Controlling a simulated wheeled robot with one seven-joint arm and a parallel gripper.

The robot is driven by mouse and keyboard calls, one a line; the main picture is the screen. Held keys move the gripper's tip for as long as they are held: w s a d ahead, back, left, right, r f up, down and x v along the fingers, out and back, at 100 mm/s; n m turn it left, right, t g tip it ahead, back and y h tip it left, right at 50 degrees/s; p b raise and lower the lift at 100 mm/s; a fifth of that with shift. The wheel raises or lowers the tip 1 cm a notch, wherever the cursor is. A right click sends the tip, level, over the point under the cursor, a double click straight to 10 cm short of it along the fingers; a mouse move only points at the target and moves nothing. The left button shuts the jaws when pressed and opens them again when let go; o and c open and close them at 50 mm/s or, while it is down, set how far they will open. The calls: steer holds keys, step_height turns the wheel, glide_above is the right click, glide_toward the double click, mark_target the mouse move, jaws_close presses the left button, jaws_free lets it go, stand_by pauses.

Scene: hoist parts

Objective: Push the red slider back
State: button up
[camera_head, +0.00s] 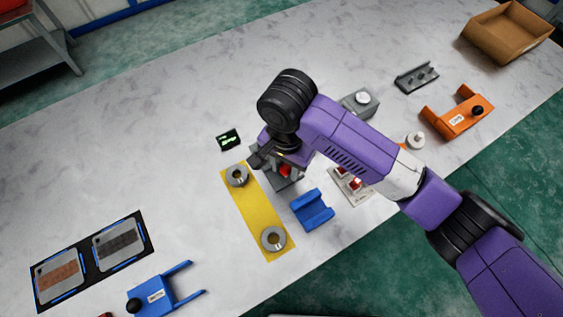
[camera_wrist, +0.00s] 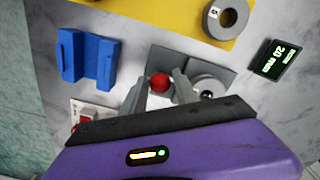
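The red slider knob (camera_wrist: 159,83) is round and sits on a grey block (camera_wrist: 176,62) in the wrist view. In the head view the knob (camera_head: 285,171) shows partly under my wrist. My gripper (camera_wrist: 160,79) is open, with one finger on each side of the red knob in the wrist view. Small gaps seem to show between the fingers and the knob. The near part of the grey block is hidden by my gripper. I cannot tell how far the slider stands along its travel.
A blue cradle (camera_head: 312,209) and a yellow plate with two metal rings (camera_head: 255,210) lie close by. A small display (camera_wrist: 275,61) reads 20 mm. A panel with red switches (camera_head: 350,186), an orange bracket (camera_head: 458,113) and a cardboard box (camera_head: 506,33) stand to the right.

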steer(key=shift+a+r+p, duration=0.1)
steer(key=shift+r+p, duration=3.4)
steer(key=shift+p, duration=0.3)
steer(key=shift+f, duration=0.1)
